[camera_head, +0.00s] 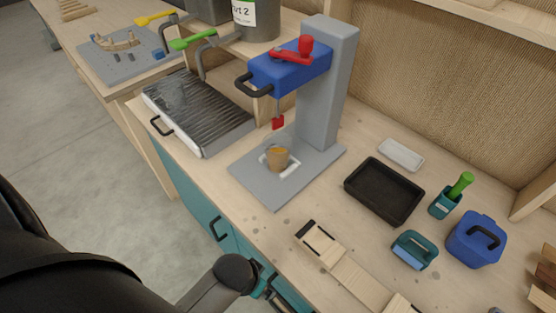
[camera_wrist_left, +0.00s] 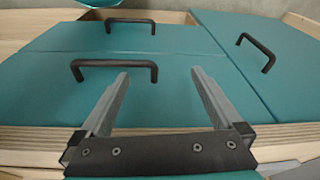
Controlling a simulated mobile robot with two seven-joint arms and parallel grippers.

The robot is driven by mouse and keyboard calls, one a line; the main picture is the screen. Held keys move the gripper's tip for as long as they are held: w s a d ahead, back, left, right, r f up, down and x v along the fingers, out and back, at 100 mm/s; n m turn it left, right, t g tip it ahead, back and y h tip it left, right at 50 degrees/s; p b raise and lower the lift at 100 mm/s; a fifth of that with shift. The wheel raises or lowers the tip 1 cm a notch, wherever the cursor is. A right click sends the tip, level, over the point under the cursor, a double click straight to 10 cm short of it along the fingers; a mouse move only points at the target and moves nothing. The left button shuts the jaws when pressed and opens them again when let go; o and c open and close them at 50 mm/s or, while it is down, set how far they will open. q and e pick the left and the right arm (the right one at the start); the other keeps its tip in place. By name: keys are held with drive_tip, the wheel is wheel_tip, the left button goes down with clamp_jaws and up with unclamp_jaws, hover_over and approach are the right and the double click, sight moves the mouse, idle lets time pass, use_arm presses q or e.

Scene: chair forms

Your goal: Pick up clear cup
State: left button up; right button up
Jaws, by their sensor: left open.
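My right gripper is not in view.
The grey press (camera_head: 327,85) with its blue head rises beside the ribbed tray (camera_head: 215,120). Spouts with yellow and green (camera_head: 192,40) handles hang over the tray. A black tray (camera_head: 384,191), blue container (camera_head: 476,239) and wooden pieces (camera_head: 348,275) occupy the right side.

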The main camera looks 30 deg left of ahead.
use_arm(q)
wheel_tip(320, 180, up, 11)
drive_tip(key=w+p, duration=0.2)
wheel_tip(320, 180, up, 14)
drive_tip(key=f+m+t+h+p, duration=0.1)
drive_tip(key=m+t+h+p, duration=0.1)
drive_tip(key=t+p, duration=0.15)
hover_over(276, 155)
drive_tip(key=s+a+b, duration=0.1)
drive_tip(key=s+a, duration=0.3)
drive_tip(key=s, duration=0.1)
drive_tip(key=b+x, duration=0.2)
drive_tip(key=x, duration=1.2)
drive_tip(key=shift+w+d, duration=0.1)
drive_tip(key=shift+r, duration=0.1)
drive_tip(key=c, duration=0.8)
